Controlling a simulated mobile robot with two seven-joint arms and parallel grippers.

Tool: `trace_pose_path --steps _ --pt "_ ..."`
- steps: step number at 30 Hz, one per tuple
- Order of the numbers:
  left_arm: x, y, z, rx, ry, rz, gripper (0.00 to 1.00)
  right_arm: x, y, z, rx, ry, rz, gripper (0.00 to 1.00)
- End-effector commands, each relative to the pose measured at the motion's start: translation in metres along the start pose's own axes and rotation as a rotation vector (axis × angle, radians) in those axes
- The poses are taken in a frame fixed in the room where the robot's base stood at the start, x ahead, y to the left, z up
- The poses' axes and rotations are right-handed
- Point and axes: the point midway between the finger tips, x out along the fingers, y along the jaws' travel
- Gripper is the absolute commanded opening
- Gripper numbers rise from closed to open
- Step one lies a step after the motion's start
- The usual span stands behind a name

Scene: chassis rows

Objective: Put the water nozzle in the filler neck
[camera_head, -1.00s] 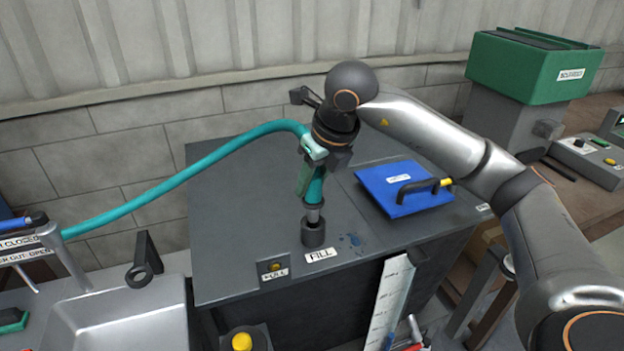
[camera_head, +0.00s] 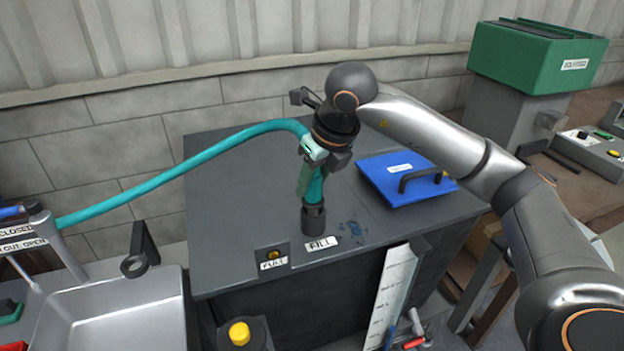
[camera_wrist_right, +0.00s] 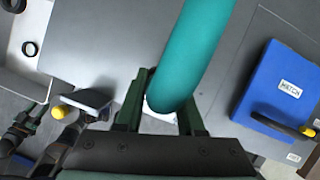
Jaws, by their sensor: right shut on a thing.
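The teal water nozzle (camera_head: 311,183) hangs upright from my right gripper (camera_head: 318,150), which is shut on its handle. Its lower end meets the dark filler neck (camera_head: 313,220) beside the FILL label, and the metal tip seen earlier is hidden, so it appears to be inside the neck. In the right wrist view, the fingers of my right gripper (camera_wrist_right: 158,115) stand either side of the teal hose (camera_wrist_right: 190,60), which covers the nozzle tip and the neck.
The teal hose (camera_head: 180,163) arcs left over the dark tank top (camera_head: 230,210) to a stand. A blue hatch (camera_head: 390,190) with a black handle lies right of the neck. A grey sink (camera_head: 110,320) and hook (camera_head: 140,255) are at left. A green bin (camera_head: 535,60) stands back right.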

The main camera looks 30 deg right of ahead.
Motion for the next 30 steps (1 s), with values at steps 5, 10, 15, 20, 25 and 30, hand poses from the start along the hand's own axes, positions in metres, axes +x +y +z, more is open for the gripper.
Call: trace_pose_path --steps 5,10,15,20,25,30 --pt "0.004 0.001 0.005 0.0 -0.007 0.003 0.5 0.006 0.0 -0.002 0.0 -0.002 0.0 0.0" --pt "0.007 0.003 0.006 0.001 -0.008 0.008 0.5 0.011 0.0 -0.004 0.0 -0.002 0.0 0.0" --pt "0.01 0.006 0.005 0.001 -0.002 0.014 0.5 0.015 0.0 -0.006 0.0 -0.002 0.0 0.0" --pt "0.01 0.008 0.001 0.003 0.004 0.02 0.5 0.016 0.0 -0.006 0.0 -0.002 0.0 0.47" --pt "0.009 0.009 -0.001 0.003 0.009 0.021 0.5 0.016 0.0 -0.006 0.0 -0.001 0.0 0.66" --pt "0.009 0.008 0.0 0.004 0.008 0.02 0.5 0.016 0.0 -0.007 0.0 -0.001 0.0 0.73"
